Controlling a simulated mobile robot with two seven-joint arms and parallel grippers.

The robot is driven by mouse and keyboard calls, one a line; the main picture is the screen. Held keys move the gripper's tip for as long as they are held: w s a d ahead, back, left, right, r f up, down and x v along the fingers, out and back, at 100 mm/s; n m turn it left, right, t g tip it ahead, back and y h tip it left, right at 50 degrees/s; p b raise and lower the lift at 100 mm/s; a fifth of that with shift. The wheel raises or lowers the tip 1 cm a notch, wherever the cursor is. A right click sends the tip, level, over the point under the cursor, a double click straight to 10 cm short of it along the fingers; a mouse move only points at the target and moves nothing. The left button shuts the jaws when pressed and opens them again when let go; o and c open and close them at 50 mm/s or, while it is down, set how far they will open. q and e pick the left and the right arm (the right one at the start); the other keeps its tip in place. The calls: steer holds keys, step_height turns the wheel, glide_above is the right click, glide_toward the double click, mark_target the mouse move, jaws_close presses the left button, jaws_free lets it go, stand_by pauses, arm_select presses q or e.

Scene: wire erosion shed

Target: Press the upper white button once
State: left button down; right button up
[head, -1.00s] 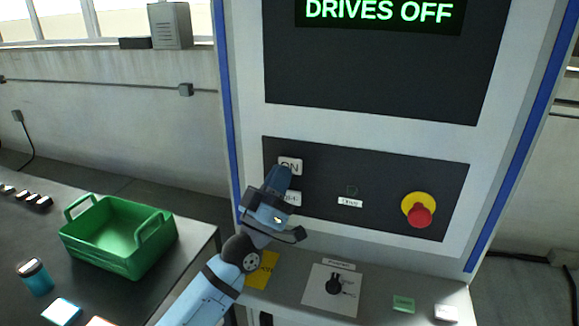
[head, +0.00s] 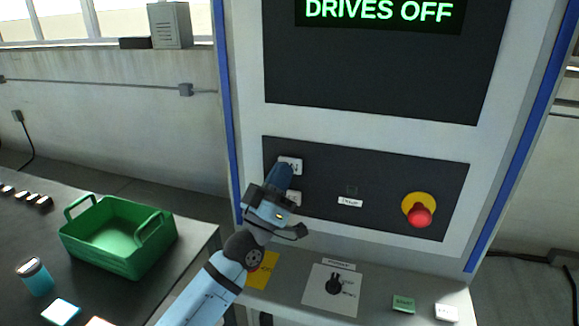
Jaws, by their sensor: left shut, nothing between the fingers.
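The upper white button (head: 296,164) is on the dark control panel of the machine, its lettering now mostly covered by my left gripper. My left gripper (head: 285,168) is shut and empty, its tip at the upper button in the picture; I cannot tell whether it touches. The lower white button (head: 295,198) shows only at its right edge, behind the gripper. The screen (head: 380,12) above reads "DRIVES OFF" in green. My right gripper is not in view.
A red knob on a yellow base (head: 419,213) is at the panel's right. The ledge below holds a rotary switch (head: 333,286), a green block (head: 403,304) and a white block (head: 446,312). A green crate (head: 118,237) stands on the dark table at left.

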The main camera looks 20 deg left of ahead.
arm_select(q)
steer(key=shift+w, duration=0.35)
stand_by(0.6)
steer(key=shift+s, duration=0.85)
steer(key=shift+p, duration=0.3)
steer(key=s+p, duration=0.1)
steer(key=s, duration=0.4)
steer(key=shift+a+p, duration=0.1)
steer(key=shift+p, duration=0.2)
